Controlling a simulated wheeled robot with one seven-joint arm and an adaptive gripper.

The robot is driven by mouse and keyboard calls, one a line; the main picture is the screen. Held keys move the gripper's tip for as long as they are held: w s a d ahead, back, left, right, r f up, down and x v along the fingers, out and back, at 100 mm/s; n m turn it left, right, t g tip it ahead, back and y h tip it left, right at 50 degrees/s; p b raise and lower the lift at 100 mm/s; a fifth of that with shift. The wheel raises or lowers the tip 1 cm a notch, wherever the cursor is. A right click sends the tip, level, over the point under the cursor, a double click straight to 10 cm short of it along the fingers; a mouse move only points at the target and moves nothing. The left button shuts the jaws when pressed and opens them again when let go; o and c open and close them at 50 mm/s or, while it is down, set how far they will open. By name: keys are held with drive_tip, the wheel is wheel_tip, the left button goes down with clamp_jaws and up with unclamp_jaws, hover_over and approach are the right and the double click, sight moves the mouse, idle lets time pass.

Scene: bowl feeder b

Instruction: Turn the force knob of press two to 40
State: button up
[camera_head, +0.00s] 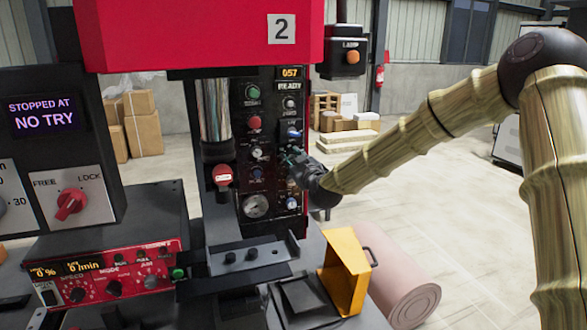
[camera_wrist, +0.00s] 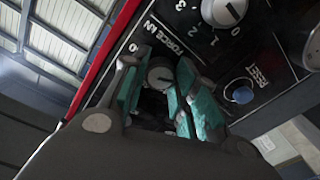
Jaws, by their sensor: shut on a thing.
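Press two, with its red head (camera_head: 190,35) marked 2, has a dark control panel (camera_head: 270,235) on its right side. A small display (camera_head: 289,72) at the panel's top reads 057, with READY below it. In the head view my gripper (camera_head: 293,160) is at the panel's right column and hides the knob. The knob's exact setting is not readable.
Another dial (camera_wrist: 224,10) with numbers and a blue RESET button (camera_wrist: 238,92) are close to my fingers. A gauge (camera_head: 256,206) and several other knobs share the panel. A red control box (camera_head: 105,275) is at left.

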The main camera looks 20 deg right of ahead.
drive_tip(key=m+b, duration=0.9)
drive_tip(key=m, duration=0.2)
drive_tip(key=shift+d+f+h, duration=0.1)
drive_tip(key=shift+h, duration=0.2)
drive_tip(key=m+b, duration=0.8)
drive_tip(key=m, duration=0.4)
drive_tip(key=shift+h, duration=0.3)
drive_tip(key=o, duration=0.8)
drive_tip(key=shift+c, duration=0.2)
drive_tip(key=shift+d, duration=0.15)
drive_tip(key=shift+a, duration=0.2)
